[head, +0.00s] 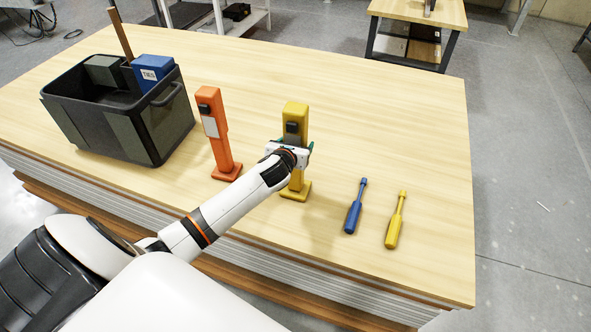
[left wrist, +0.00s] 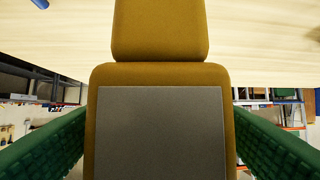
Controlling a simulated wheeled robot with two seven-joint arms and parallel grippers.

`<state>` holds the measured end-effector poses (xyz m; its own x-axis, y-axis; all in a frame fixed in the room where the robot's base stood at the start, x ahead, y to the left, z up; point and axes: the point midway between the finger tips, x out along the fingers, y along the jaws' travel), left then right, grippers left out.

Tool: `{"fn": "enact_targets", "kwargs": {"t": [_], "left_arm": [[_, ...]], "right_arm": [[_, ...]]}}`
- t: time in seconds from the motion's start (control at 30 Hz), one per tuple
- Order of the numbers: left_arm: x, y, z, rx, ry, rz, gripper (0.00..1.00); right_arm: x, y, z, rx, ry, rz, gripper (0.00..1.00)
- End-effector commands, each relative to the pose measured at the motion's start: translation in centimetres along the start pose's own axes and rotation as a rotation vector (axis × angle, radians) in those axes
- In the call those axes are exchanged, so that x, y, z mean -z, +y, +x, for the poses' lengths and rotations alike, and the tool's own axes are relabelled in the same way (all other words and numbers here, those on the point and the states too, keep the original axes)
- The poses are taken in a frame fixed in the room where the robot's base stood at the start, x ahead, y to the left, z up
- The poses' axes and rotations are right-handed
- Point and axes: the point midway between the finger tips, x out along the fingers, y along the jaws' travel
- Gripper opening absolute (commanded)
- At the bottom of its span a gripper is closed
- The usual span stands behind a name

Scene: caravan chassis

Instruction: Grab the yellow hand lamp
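The yellow hand lamp (head: 294,118) stands upright on its foot on the wooden table top, right of an orange lamp. My left gripper (head: 294,146) is at the lamp's near side, its arm covering the lamp's middle. In the left wrist view the lamp (left wrist: 160,75) fills the centre, with a grey panel on its face. The green fingers of my left gripper (left wrist: 160,125) stand on both sides of it, open, with their ends close to its edges. Contact at the fingertips cannot be made out. My right gripper is not in view.
An orange lamp (head: 219,135) stands just left of my gripper. A dark bin (head: 105,130) holds a blue box (head: 153,72). A blue screwdriver (head: 354,213) and a yellow screwdriver (head: 395,225) lie to the right. The table (head: 390,120) is clear behind.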

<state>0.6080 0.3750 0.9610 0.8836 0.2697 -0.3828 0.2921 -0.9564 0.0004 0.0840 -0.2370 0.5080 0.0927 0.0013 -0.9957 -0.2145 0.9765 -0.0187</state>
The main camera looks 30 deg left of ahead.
Motion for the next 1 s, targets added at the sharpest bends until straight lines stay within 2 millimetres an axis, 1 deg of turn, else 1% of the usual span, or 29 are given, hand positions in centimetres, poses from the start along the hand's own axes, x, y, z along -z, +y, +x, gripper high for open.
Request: {"fn": "enact_targets", "kwargs": {"t": [0.03,0.07,0.4,0.43,0.63,0.73,0.87,1.0], "left_arm": [[0.0,0.0,0.0,0.000,0.000,0.000,0.62],[0.0,0.0,0.0,0.000,0.000,0.000,0.57],[0.0,0.0,0.0,0.000,0.000,0.000,0.01],[0.0,0.0,0.0,0.000,0.000,0.000,0.00],[0.2,0.0,-0.1,-0.001,0.004,0.000,0.00],[0.8,0.0,-0.2,-0.001,0.007,0.002,0.00],[2.7,-0.1,-1.0,0.000,0.010,0.004,0.00],[5.4,-0.1,-2.1,-0.001,0.011,0.005,0.00]], "right_arm": [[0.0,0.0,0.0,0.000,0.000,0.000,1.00],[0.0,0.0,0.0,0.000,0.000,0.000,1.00],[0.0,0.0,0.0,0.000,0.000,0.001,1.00],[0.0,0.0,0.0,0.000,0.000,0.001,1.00],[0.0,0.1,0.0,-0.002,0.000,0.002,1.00],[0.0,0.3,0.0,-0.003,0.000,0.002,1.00],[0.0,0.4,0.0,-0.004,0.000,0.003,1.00],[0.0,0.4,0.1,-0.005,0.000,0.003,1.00]]}}
